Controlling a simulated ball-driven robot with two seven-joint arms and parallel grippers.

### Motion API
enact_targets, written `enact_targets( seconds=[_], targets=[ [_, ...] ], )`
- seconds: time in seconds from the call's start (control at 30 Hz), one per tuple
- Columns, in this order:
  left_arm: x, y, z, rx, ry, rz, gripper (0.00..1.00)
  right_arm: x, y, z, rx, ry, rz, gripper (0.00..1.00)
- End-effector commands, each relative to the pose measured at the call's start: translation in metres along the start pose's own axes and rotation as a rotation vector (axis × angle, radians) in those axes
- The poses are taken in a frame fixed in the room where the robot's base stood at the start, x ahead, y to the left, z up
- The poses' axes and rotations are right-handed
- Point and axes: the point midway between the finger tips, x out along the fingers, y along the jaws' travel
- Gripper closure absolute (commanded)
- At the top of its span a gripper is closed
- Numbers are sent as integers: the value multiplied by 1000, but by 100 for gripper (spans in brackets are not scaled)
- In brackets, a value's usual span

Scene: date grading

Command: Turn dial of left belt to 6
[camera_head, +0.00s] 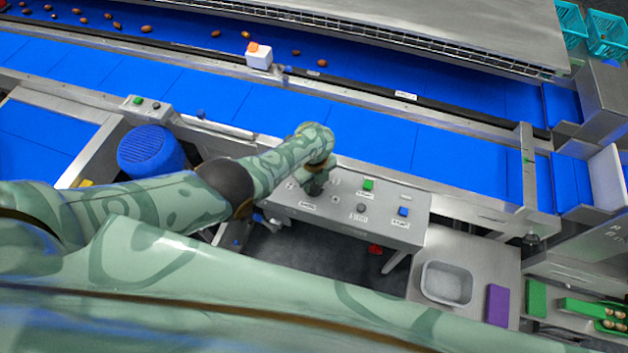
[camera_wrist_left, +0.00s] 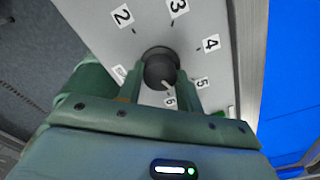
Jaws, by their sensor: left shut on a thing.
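The dial (camera_wrist_left: 160,68) is a dark round knob on a light panel, ringed by number labels 2, 3, 4, 5 and 6. Its white pointer line points down and slightly right, toward the 6 label (camera_wrist_left: 170,101). My left gripper (camera_wrist_left: 160,84) is shut on the dial, one finger on each side. In the head view my left gripper (camera_head: 316,184) reaches down to the left part of the control panel (camera_head: 340,216), and my arm mostly hides the dial there. The label left of the dial is partly covered by a finger. My right gripper is not in view.
The panel also carries a green button (camera_head: 368,184), a blue button (camera_head: 403,211) and a grey knob (camera_head: 361,208). A grey tray (camera_head: 447,283) and a purple block (camera_head: 497,305) lie to the right.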

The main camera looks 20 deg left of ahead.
Motion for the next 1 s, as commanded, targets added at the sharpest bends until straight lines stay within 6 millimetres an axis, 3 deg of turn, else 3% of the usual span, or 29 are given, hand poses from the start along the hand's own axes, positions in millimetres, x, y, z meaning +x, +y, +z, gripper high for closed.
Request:
enact_targets(
  seconds=[0.5,1.0],
  targets=[
    [2,2,0,394,1,3,87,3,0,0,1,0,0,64],
    [1,2,0,509,1,3,87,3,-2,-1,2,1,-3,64]
  ],
)
